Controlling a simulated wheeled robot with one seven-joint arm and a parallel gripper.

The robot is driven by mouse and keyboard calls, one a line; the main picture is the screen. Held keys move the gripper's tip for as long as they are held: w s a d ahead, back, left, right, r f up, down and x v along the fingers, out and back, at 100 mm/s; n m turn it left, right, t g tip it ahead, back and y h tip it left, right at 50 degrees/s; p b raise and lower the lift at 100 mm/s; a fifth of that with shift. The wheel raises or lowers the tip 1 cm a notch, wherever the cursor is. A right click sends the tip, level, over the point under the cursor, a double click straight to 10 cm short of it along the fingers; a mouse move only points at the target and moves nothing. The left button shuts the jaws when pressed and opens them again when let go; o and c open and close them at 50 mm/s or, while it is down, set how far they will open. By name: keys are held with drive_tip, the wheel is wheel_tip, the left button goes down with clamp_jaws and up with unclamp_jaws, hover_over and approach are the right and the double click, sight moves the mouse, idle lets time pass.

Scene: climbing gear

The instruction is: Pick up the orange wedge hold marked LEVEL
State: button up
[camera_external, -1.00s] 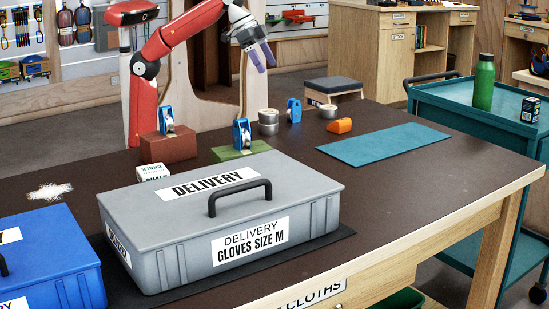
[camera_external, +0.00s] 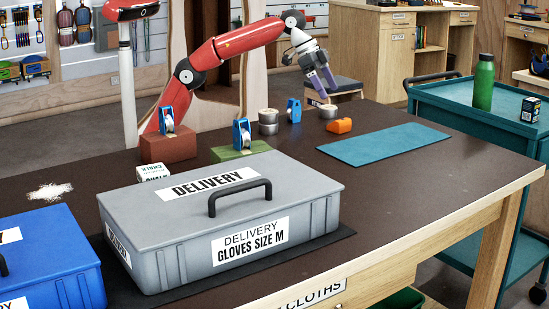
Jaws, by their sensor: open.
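The orange wedge hold (camera_external: 339,126) lies on the dark table top, left of the teal mat. Any marking on it is too small to read. My gripper (camera_external: 325,93) is open, with its purple-grey fingers pointing down and slightly right. In the picture it is above and a little left of the orange hold, near a roll of tape, and apart from the hold. I see nothing between its fingers.
Tape rolls (camera_external: 268,127) (camera_external: 328,111) and a blue device (camera_external: 294,110) stand near the hold. A teal mat (camera_external: 385,144) lies to the right. A grey DELIVERY case (camera_external: 165,235) fills the front. Blue devices stand on a brown block (camera_external: 168,147) and a green block (camera_external: 228,154).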

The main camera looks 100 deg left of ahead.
sight(339, 124)
drive_tip(key=x, duration=0.3)
drive_tip(key=s+x, duration=0.1)
drive_tip(key=x, duration=0.2)
drive_tip(key=f+b+x, duration=0.1)
drive_tip(key=x, duration=0.3)
drive_tip(key=shift+s+a, duration=0.15)
drive_tip(key=shift+a, duration=0.05)
drive_tip(key=c, duration=1.3)
